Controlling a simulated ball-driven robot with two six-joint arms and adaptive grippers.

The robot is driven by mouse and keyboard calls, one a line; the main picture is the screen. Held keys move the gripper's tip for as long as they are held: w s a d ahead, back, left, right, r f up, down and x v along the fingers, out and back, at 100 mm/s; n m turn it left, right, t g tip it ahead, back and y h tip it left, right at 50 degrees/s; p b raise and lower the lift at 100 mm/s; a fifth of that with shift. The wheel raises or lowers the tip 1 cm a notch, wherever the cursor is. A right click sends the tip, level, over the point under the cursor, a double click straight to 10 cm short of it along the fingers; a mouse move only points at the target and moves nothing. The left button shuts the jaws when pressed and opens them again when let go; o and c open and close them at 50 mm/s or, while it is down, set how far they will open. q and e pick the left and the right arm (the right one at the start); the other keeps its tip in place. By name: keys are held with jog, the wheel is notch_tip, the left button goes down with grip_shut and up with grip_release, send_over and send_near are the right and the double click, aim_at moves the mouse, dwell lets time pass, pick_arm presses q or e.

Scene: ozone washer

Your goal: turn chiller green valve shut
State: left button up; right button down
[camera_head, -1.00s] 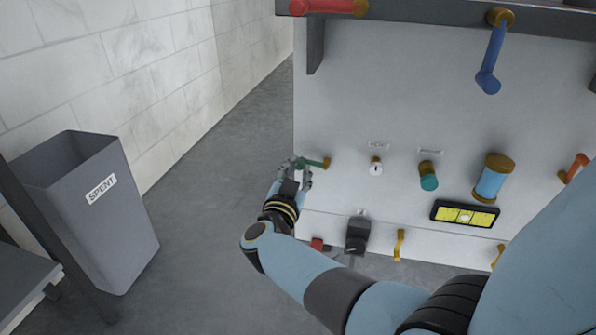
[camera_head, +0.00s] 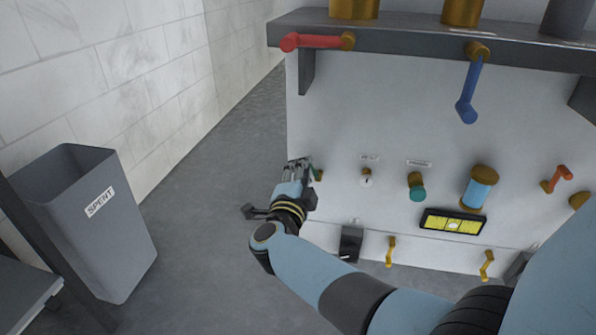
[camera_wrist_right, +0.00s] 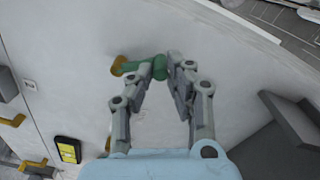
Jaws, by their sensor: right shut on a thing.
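The green valve (camera_head: 313,170) sits at the left edge of the pale panel. In the head view most of its handle is hidden by my right gripper (camera_head: 299,168). The right wrist view shows the green handle (camera_wrist_right: 138,66) reaching from a brass mount (camera_wrist_right: 118,66) to a rounded green end. The fingertips of my right gripper (camera_wrist_right: 165,66) are closed around that end. My left gripper is not in view.
A red lever (camera_head: 312,42) and a blue lever (camera_head: 468,95) are above, by the dark shelf. A green-capped knob (camera_head: 416,188), a blue cylinder (camera_head: 481,188) and a yellow display (camera_head: 453,222) are to the right. The grey SPENT bin (camera_head: 110,240) stands left, with clear floor between.

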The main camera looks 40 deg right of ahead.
aim_at(316, 170)
jog(key=m, duration=0.1)
jog(key=s+d+m, duration=0.1)
jog(key=m, duration=0.2)
jog(key=shift+s+d+r+m, duration=0.2)
jog(key=shift+s+r+m, duration=0.15)
jog(key=shift+r+m, duration=0.05)
jog(key=shift+s+d+m, duration=0.25)
jog(key=shift+s+m, duration=0.05)
jog(key=shift+m, duration=0.5)
jog(key=c, duration=1.3)
grip_release()
jog(key=shift+s, duration=0.1)
jog(key=shift+o, duration=0.2)
